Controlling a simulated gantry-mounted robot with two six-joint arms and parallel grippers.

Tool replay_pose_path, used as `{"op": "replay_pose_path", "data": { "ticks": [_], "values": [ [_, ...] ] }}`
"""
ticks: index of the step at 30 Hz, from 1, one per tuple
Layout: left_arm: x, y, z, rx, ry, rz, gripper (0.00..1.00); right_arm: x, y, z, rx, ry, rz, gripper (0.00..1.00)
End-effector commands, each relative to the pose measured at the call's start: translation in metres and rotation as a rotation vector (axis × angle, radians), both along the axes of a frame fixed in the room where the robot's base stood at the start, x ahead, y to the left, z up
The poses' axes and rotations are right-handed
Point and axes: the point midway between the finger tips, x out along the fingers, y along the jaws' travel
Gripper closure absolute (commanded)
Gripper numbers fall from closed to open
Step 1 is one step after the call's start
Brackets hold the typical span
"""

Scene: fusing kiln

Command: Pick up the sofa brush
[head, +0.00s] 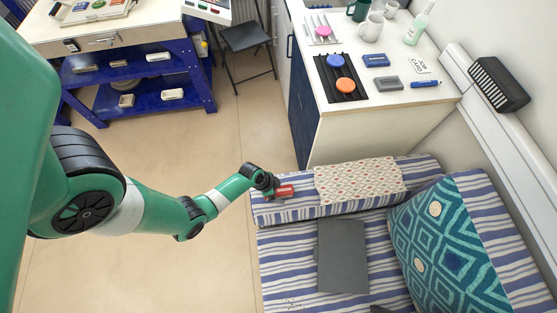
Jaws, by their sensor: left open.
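My left gripper (272,187) is at the end of the green arm, over the left end of the striped sofa arm (330,207). It is open. A small red item with pale marks (285,191) is right at its fingertips, on or just above the striped fabric; I cannot tell whether they touch. I cannot tell for sure that this red item is the sofa brush, and nothing else in view is clearly a brush. My right gripper is not in view.
A patterned cloth (358,181) lies on the sofa arm. A grey folder-like slab (341,256) and a teal cushion (447,250) are on the striped seat. A white counter (400,113) stands behind, with a blue workbench (150,98) at back left. The floor (175,150) is clear.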

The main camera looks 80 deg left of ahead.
Motion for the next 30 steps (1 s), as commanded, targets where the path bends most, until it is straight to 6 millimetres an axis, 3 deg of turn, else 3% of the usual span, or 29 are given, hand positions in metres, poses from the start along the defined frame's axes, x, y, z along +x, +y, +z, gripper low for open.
{"op": "replay_pose_path", "data": {
  "ticks": [5, 18, 21, 30],
  "values": [
    [0.0001, 0.0001, 0.0001, 0.000, 0.000, 0.000, 0.09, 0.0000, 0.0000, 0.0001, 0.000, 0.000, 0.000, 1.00],
    [0.0001, 0.0000, 0.0001, 0.000, 0.000, 0.000, 0.86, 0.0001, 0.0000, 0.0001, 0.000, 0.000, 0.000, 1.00],
    [0.0001, 0.0001, 0.0003, 0.000, 0.000, 0.000, 1.00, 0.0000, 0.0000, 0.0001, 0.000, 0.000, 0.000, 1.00],
    [0.0002, 0.0001, 0.0048, 0.000, 0.000, 0.000, 1.00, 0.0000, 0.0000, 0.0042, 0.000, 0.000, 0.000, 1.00]
  ]
}}
